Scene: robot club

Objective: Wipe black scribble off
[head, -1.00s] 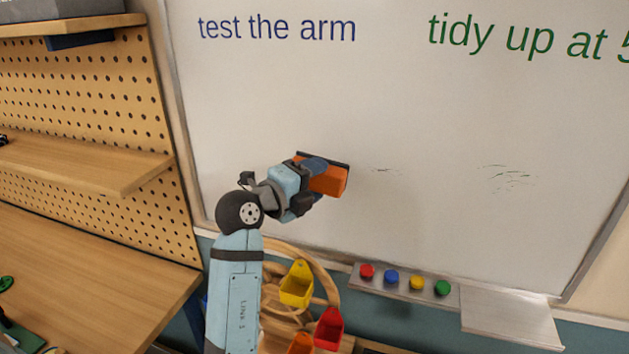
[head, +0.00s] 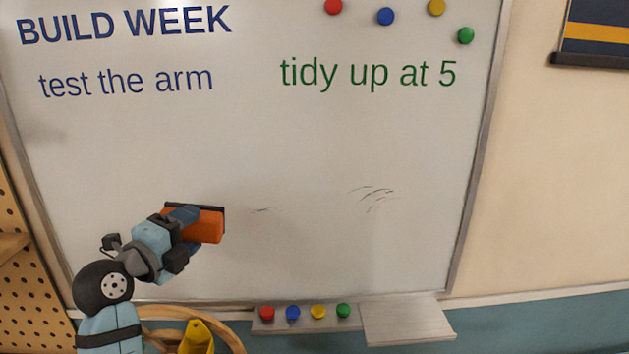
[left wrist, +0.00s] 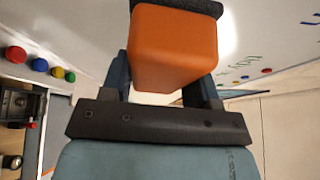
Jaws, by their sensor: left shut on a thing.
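The whiteboard (head: 300,145) has faint remains of a black scribble. A cluster of thin dark strokes (head: 373,197) is right of centre, and a short faint mark (head: 262,210) lies just right of the eraser. My left gripper (head: 188,222) is shut on an orange eraser (head: 208,226) with a dark pad facing the board. I cannot tell whether the pad touches the board. In the left wrist view the orange eraser (left wrist: 173,52) sits between the fingers of my left gripper (left wrist: 165,80). My right gripper is not in view.
Blue lettering (head: 126,82) and green lettering (head: 368,73) stand above. Several round magnets (head: 386,16) are at the top. The ledge (head: 280,326) below holds coloured round pieces beside a bare grey tray (head: 408,322). A yellow bin (head: 197,338) is below the arm. Pegboard (head: 22,285) is left.

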